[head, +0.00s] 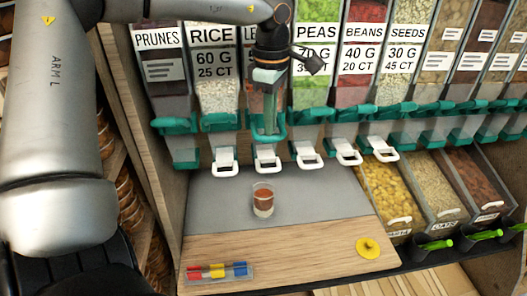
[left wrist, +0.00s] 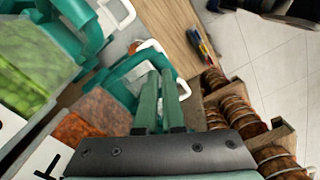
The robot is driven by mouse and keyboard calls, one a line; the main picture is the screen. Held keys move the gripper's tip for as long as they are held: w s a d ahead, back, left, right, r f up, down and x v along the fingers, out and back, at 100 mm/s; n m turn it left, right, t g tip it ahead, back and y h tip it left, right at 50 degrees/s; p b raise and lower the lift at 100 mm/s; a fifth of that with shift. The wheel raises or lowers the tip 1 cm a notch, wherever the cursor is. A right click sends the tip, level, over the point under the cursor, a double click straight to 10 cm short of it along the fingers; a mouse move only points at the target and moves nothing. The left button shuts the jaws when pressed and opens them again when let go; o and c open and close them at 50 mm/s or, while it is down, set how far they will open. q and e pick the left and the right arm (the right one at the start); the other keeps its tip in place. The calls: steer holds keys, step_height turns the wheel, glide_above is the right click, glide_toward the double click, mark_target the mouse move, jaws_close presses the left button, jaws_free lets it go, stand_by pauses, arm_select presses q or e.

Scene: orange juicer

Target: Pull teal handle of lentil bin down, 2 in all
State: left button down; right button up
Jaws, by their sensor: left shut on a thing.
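The lentil bin, its label (head: 249,33) mostly hidden behind my arm, stands between the rice and peas bins. Its teal handle (head: 282,133) is at the bottom front, above a white-rimmed spout (head: 267,165). My left gripper (head: 269,122) reaches down in front of the bin and is shut on the teal handle. In the left wrist view, my green fingers (left wrist: 157,100) lie close together against the teal part (left wrist: 128,75), beside reddish-brown lentils (left wrist: 90,118). A small glass (head: 263,199) with pale and reddish-brown layers stands below the spout. My right gripper is out of view.
Neighbouring bins, rice (head: 214,95) and peas (head: 316,92), have similar teal handles close on both sides. Jars on shelves stand at the left.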

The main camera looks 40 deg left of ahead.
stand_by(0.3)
arm_select(q)
step_height(320, 180, up, 6)
steer(key=p, duration=0.5)
steer(key=shift+w+a+p, duration=0.35)
steer(key=shift+w+a, duration=0.1)
steer(key=shift+r, duration=0.1)
steer(key=s+d+r, duration=0.2)
steer(key=d+r, duration=0.1)
steer(key=r, duration=0.2)
steer(key=shift+s, duration=0.25)
steer(key=shift+d, duration=0.1)
stand_by(0.6)
